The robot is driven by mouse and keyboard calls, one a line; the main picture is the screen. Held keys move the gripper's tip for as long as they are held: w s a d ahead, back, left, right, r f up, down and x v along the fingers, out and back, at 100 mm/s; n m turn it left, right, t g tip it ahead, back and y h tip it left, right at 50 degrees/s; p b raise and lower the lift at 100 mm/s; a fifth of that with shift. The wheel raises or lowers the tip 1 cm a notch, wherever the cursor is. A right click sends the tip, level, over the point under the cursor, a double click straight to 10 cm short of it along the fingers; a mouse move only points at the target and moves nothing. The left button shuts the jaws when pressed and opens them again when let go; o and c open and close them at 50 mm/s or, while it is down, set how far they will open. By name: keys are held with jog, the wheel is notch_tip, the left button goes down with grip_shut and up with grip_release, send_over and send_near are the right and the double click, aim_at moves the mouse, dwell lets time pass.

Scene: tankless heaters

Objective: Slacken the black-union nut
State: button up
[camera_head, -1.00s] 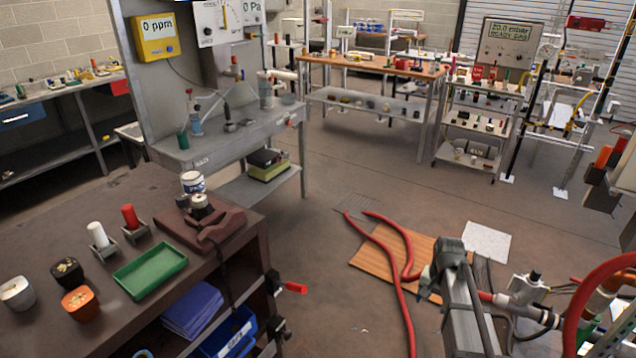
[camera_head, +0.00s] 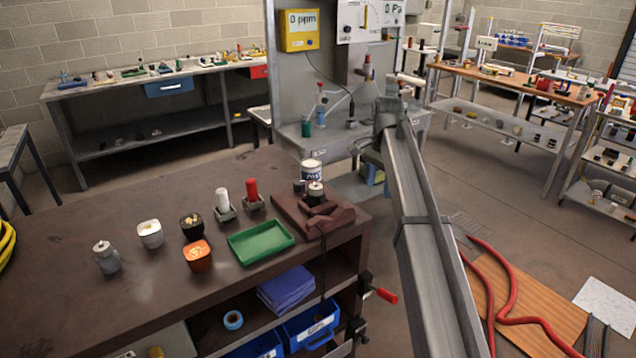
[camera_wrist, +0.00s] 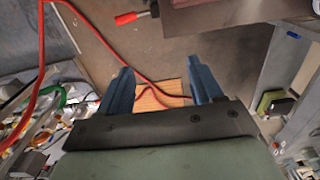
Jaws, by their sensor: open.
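My gripper (camera_wrist: 159,66) shows in the wrist view with two blue fingers spread wide and nothing between them. It points down toward the floor, where a wooden board and red hose lie well below. In the head view my arm rises at centre right, beside the bench, and the fingers cannot be made out there. No nut can be named for certain as the black-union nut. A dark fitting with a silver top (camera_head: 315,192) sits on a brown block (camera_head: 312,214) at the bench's right end. My gripper is apart from it.
The brown bench (camera_head: 150,285) carries a green tray (camera_head: 260,242), an orange cup (camera_head: 198,256), a red cylinder (camera_head: 252,189) and a white can (camera_head: 311,170). A red-handled clamp (camera_head: 384,295) juts from its right edge. A grey stand (camera_head: 300,75) is behind.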

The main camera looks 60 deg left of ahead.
notch_tip(320, 180, up, 12)
send_over(317, 185)
notch_tip(317, 185, down, 13)
jog(key=shift+s+f, duration=0.1)
jog(key=shift+f, duration=0.05)
jog(key=c, duration=1.1)
